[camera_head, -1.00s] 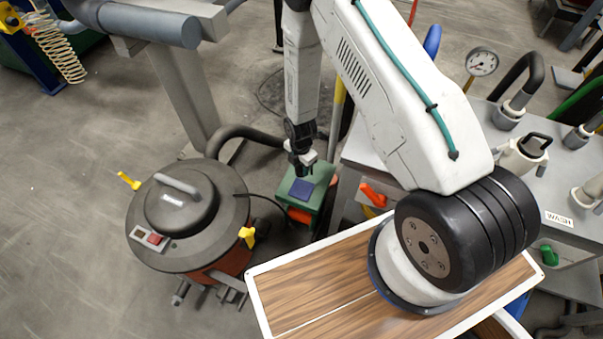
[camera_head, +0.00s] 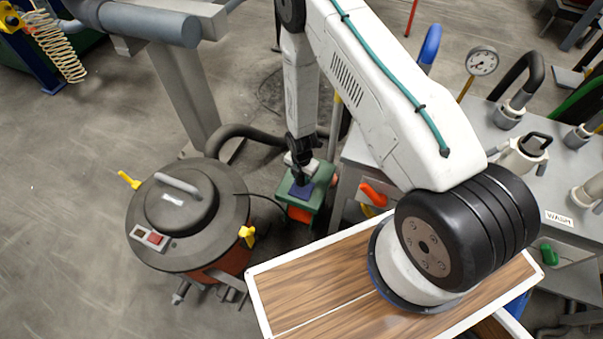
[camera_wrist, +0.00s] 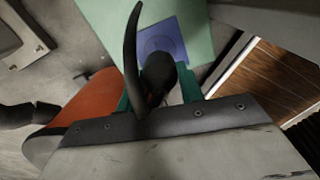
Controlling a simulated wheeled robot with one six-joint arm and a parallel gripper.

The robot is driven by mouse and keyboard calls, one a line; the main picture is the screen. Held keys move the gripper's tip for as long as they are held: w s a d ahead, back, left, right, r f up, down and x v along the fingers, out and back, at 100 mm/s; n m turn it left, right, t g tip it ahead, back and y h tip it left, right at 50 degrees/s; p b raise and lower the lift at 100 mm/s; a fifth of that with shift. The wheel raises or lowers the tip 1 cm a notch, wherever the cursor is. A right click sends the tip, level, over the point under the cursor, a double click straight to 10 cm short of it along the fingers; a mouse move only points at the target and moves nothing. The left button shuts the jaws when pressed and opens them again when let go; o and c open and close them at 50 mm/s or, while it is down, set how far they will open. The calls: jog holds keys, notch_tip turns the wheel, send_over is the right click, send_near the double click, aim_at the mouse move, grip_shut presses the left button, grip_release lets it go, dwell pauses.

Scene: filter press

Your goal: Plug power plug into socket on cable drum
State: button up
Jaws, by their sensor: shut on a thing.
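The cable drum shows as a green box (camera_head: 315,200) with a blue socket (camera_head: 301,191) on top and orange parts below. In the wrist view the blue socket (camera_wrist: 164,41) sits on the green top (camera_wrist: 195,20), and orange (camera_wrist: 92,100) shows at left. My gripper (camera_wrist: 158,84) is shut on the black power plug (camera_wrist: 158,72), whose dark cable (camera_wrist: 131,50) curves upward. The plug overlaps the socket's lower part in this view; I cannot tell whether they touch. In the head view my gripper (camera_head: 299,176) is just above the box, and the plug is too small to make out.
A round industrial vacuum (camera_head: 185,240) stands left of the drum, with a thin black cable leading toward it. A grey hose (camera_head: 245,132) lies behind. A grey metal bench (camera_head: 400,185) with red handle stands close on the right. A wood-topped surface (camera_head: 320,285) is in front.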

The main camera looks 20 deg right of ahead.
aim_at(302, 182)
jog(key=shift+f, duration=1.85)
jog(key=shift+f, duration=0.55)
dwell(0.8)
jog(key=o, duration=1)
notch_tip(302, 182, up, 8)
jog(key=shift+f, duration=0.1)
